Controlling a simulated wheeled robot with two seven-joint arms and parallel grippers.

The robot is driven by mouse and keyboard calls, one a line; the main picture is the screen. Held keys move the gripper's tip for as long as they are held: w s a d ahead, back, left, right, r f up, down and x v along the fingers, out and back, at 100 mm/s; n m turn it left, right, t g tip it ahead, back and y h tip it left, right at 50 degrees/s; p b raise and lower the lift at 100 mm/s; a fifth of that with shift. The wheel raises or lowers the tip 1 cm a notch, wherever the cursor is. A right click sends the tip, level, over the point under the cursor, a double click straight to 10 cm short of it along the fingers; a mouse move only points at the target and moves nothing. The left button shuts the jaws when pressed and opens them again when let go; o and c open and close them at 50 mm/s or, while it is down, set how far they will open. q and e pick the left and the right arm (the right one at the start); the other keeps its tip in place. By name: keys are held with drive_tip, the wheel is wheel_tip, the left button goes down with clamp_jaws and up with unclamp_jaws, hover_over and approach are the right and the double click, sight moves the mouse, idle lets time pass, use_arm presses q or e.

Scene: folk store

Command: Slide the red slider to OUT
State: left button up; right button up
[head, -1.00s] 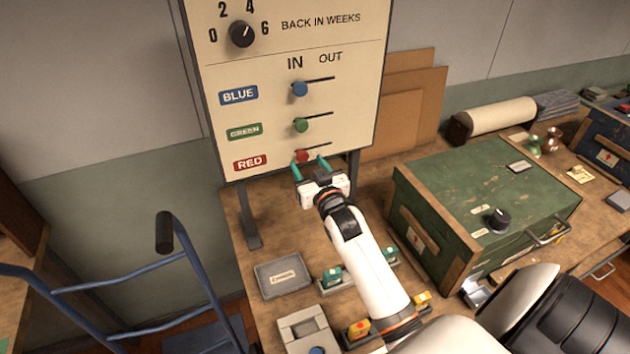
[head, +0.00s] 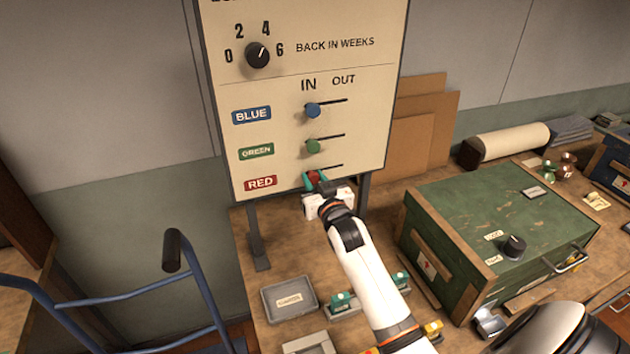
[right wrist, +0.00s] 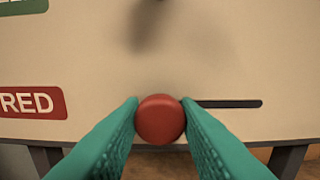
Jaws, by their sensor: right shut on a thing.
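The red slider (right wrist: 160,119) is a round red knob at the left end of its slot, the IN side, on the cream board (head: 360,60). Its dark slot (right wrist: 225,104) runs off to the right of the knob. In the head view the red slider (head: 312,176) is partly covered by my right gripper (head: 317,184). The right gripper's teal fingers (right wrist: 158,130) touch the knob on both sides and are shut on it. My left gripper is not in view.
The green knob (head: 313,146) and blue knob (head: 312,110) sit above, both toward IN. A green chest (head: 500,215) stands to the right on the bench. A grey tray (head: 290,299) lies below the board. A blue trolley (head: 130,292) stands at left.

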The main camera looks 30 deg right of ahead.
drive_tip(key=shift+s+d+p, duration=0.15)
drive_tip(key=shift+s+d, duration=0.15)
drive_tip(key=shift+d, duration=1)
drive_tip(key=shift+s+d+p, duration=0.15)
drive_tip(key=shift+s+d, duration=0.15)
drive_tip(key=shift+d, duration=0.95)
drive_tip(key=shift+s+d+p, duration=0.15)
drive_tip(key=shift+s+d, duration=0.15)
drive_tip(key=shift+d, duration=1)
drive_tip(key=o, duration=0.9)
drive_tip(key=shift+s, duration=0.1)
drive_tip(key=p, duration=0.5)
approach(339, 166)
drive_tip(key=shift+s, duration=1.35)
drive_tip(key=shift+a, duration=0.3)
